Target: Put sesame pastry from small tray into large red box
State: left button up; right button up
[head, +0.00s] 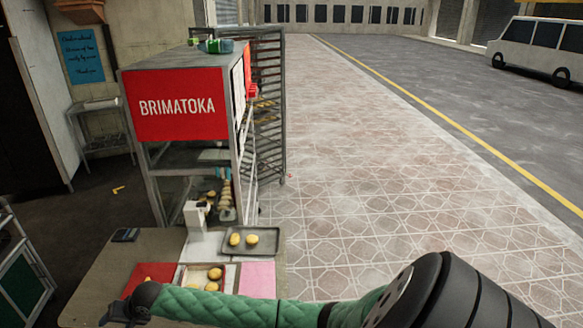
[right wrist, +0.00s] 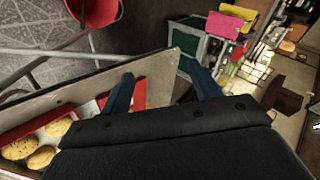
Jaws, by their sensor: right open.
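A small grey tray (head: 262,252) lies at the back right of the table in the head view, with two round golden pastries (head: 235,239) on it. In front of it lies an open red box (head: 150,274) with a pale inside and several pastries (head: 215,273). My right forearm covers its near part. The box's red edge (right wrist: 65,112) and speckled pastries (right wrist: 40,157) show at lower left in the right wrist view. My right gripper (right wrist: 160,88) is open and empty, beside the box near the table's left front. My left gripper is out of view.
The table (head: 105,270) has bare room at its left; a dark small device (head: 125,235) lies at its back. A pink panel (head: 257,279) lies right of the box. The BRIMATOKA rack (head: 178,105) stands behind. A green crate (head: 22,275) stands at left.

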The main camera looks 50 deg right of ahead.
jog(key=s+a+r+n+t+y, duration=0.1)
jog(key=s+a+r+n, duration=0.1)
jog(key=a+r, duration=0.15)
jog(key=s+d+f+n+h, duration=0.1)
jog(key=s+d+f, duration=0.2)
jog(key=f, duration=0.9)
jog(key=s+d+f+h, duration=0.1)
jog(key=s+d+f, duration=0.15)
jog(key=f, duration=0.95)
jog(key=s+d+f+n+g+h, duration=0.1)
jog(key=s+d+f, duration=0.2)
jog(key=s+f, duration=0.6)
jog(key=s+d+f+g+h, duration=0.15)
jog(key=s+d+f, duration=0.3)
jog(key=f, duration=0.75)
jog(key=s+d+f+n+g, duration=0.1)
jog(key=s+f, duration=0.7)
jog(key=s, duration=0.8)
jog(key=s+d+f+n+g+h, duration=0.1)
jog(key=s+f, duration=0.7)
jog(key=s, duration=0.9)
jog(key=s+d+f+n+g+h, duration=0.1)
jog(key=s+f, duration=0.7)
jog(key=s, duration=0.9)
jog(key=shift+n+g, duration=0.9)
jog(key=shift+g, duration=0.05)
jog(key=shift+s, duration=0.1)
